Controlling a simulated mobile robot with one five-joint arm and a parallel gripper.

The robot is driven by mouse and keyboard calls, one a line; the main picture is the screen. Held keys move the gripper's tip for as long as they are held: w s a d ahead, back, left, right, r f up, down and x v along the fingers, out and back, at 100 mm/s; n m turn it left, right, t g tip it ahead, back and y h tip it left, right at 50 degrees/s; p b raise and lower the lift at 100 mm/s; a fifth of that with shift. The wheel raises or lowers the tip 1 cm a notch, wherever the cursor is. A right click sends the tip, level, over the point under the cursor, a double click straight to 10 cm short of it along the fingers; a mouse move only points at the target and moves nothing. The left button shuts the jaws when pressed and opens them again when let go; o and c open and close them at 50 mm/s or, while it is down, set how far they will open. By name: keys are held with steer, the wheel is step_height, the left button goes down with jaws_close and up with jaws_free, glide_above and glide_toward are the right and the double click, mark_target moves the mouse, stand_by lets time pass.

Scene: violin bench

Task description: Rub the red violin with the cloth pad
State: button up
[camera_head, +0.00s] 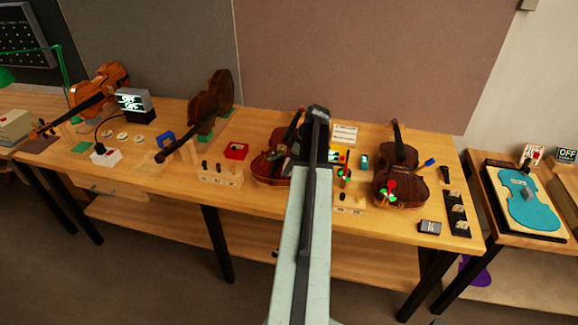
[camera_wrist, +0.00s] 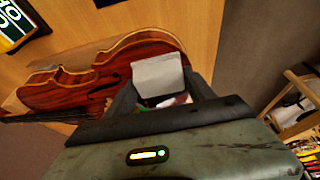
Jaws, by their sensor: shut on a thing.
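The red violin (camera_head: 266,170) lies on the bench left of my arm, and my arm hides its right part in the head view. In the wrist view the violin (camera_wrist: 85,88) spans the left and middle, with its neck toward the left edge. My gripper (camera_wrist: 160,98) is shut on a pale grey-white cloth pad (camera_wrist: 158,72). The pad overlaps the right end of the violin's body in the wrist view. I cannot tell whether it touches the violin. In the head view the pad is hidden behind my arm.
A dark brown violin (camera_head: 402,172) lies to the right with red and green items on it. A wooden block with pegs (camera_head: 220,174) and a red box (camera_head: 236,151) stand left of the red violin. Another small peg block (camera_head: 349,203) stands near the front edge.

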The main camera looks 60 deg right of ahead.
steer(key=shift+w+d+r, duration=0.1)
steer(key=shift+w+d, duration=0.1)
steer(key=shift+d, duration=0.45)
steer(key=shift+w+d+f, duration=0.1)
steer(key=shift+w+d, duration=0.15)
steer(key=shift+d, duration=0.4)
steer(key=shift+w+d+r, duration=0.1)
steer(key=shift+w+d, duration=0.1)
steer(key=shift+d, duration=0.45)
steer(key=shift+f, duration=0.2)
steer(key=shift+a, duration=0.1)
steer(key=shift+c, duration=0.5)
steer(key=shift+s+a+f, duration=0.1)
steer(key=shift+s+a, duration=0.15)
steer(key=shift+a, duration=0.4)
steer(key=shift+s+a+r, duration=0.1)
steer(key=shift+s+a, duration=0.1)
steer(key=shift+a, duration=0.45)
steer(key=shift+s+a+f, duration=0.1)
steer(key=shift+s+a, duration=0.15)
steer(key=shift+a, duration=0.4)
step_height(320, 180, up, 6)
steer(key=p, duration=0.5)
steer(key=shift+d+p, duration=0.1)
steer(key=shift+p, duration=0.2)
